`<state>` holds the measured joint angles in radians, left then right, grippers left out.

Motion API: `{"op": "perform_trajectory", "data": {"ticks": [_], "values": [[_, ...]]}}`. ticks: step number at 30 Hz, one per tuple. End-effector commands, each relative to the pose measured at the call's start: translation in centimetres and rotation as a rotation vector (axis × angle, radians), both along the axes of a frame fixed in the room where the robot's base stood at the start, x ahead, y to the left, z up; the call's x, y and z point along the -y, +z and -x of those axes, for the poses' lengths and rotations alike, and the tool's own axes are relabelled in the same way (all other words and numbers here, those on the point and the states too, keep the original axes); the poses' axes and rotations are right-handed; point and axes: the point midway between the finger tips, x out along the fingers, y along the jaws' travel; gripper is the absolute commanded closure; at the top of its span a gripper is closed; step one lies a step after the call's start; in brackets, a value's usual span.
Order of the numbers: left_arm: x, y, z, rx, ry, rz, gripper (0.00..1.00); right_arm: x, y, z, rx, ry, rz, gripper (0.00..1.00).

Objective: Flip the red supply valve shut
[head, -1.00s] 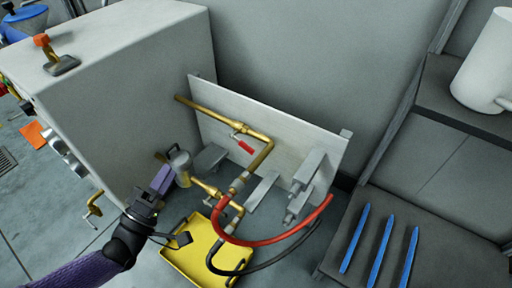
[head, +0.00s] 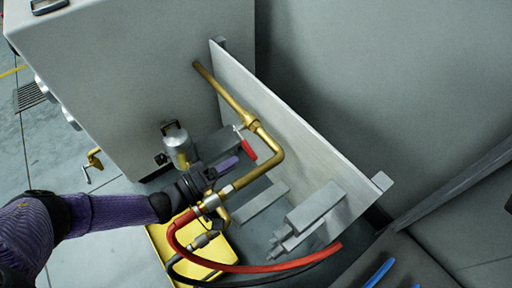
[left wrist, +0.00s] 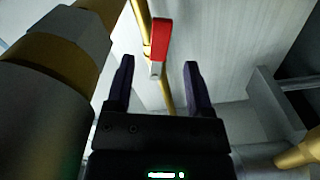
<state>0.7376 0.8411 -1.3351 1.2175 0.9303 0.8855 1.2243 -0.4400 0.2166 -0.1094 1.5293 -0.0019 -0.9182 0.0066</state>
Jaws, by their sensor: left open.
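The red supply valve handle (head: 249,149) sits on the brass pipe (head: 268,140) in front of the pale panel. In the left wrist view the red handle (left wrist: 161,40) with its silver stem stands ahead of the fingertips, between their lines. My left gripper (head: 236,166) is close to the handle, just below and left of it in the head view. In the left wrist view my left gripper (left wrist: 158,66) is open with nothing between its fingers. It looks apart from the handle. My right gripper is not in view.
A red hose (head: 174,236) and a black hose loop below the gripper over a yellow tray (head: 156,243). A silver canister (head: 178,148) stands left of the valve. Grey blocks (head: 316,207) lie at right. A large fitting (left wrist: 45,85) is close beside the left wrist camera.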

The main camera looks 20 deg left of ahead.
Motion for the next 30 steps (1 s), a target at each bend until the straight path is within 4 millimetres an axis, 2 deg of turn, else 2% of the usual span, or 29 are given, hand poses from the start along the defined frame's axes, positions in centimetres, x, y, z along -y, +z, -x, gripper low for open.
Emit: {"op": "perform_trajectory", "data": {"ticks": [3,9,20,27,30], "values": [[1.5,-0.3,-2.3,0.0,0.0,0.001,0.32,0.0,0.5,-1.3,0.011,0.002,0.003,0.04],[3.2,-0.3,-4.8,-0.002,-0.001,0.0,0.32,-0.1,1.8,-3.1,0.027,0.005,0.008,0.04],[3.6,0.0,-5.5,-0.001,0.0,-0.001,0.32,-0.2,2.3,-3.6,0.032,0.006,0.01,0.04],[3.6,0.0,-5.5,-0.001,0.0,-0.001,0.83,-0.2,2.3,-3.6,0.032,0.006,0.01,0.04],[3.6,0.0,-5.5,-0.001,0.0,-0.001,1.0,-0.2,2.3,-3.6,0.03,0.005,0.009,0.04]]}}
